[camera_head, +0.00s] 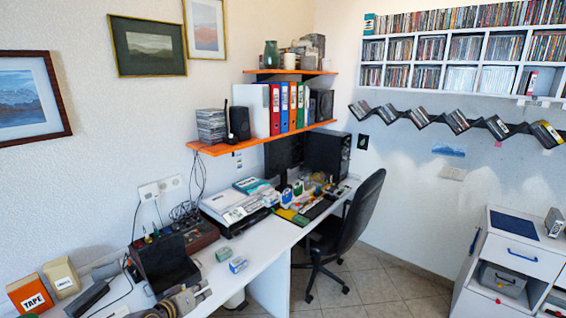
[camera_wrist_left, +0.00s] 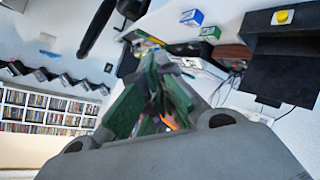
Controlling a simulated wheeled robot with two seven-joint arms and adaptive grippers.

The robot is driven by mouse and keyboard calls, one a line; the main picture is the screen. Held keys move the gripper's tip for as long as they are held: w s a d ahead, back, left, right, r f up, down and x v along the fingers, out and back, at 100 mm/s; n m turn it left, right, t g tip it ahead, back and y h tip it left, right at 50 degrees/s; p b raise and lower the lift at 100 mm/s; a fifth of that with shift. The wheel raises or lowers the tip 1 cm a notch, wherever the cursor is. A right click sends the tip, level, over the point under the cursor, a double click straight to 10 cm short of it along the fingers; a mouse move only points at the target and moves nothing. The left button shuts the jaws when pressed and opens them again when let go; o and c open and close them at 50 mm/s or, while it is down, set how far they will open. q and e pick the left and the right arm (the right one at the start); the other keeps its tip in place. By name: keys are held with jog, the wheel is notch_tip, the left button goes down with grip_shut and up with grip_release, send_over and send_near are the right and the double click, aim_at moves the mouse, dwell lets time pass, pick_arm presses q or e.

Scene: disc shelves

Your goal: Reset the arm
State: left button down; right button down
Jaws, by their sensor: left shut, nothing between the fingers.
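My left gripper (camera_head: 187,299) is low in the head view, at the bottom edge, in front of the white desk (camera_head: 262,246). It is shut and empty. In the left wrist view the gripper (camera_wrist_left: 150,85) shows with its green finger pads together and nothing between them. My right gripper is in neither view.
Two small boxes, one green (camera_head: 223,254) and one blue (camera_head: 238,265), lie on the desk near the gripper. A dark stand (camera_head: 165,265) and an orange TAPE box (camera_head: 30,294) are close on the left. A black chair (camera_head: 363,205) stands at the desk. Open floor (camera_head: 385,283) lies right of it.

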pick_arm(q)
jog(key=s+d+f+m+g+y, duration=0.1)
jog(key=s+f+m+g+y, duration=0.2)
jog(key=s, duration=1.1)
jog(key=s+d+f+m+g+y, duration=0.1)
jog(key=s+d+f+m+g, duration=0.25)
jog(key=s, duration=0.95)
notch_tip(320, 180, down, 34)
jog(key=s+a+g, duration=0.2)
jog(key=s+g, duration=0.1)
jog(key=s+a+f, duration=0.2)
jog(key=s+f, duration=0.8)
jog(key=s, duration=0.1)
jog(key=s+a+f+g+b, duration=0.1)
jog(key=s+a+f, duration=0.1)
jog(key=s+f, duration=0.8)
jog(key=shift+s+f, duration=0.3)
jog(key=shift+s, duration=0.3)
jog(key=shift+n, duration=0.25)
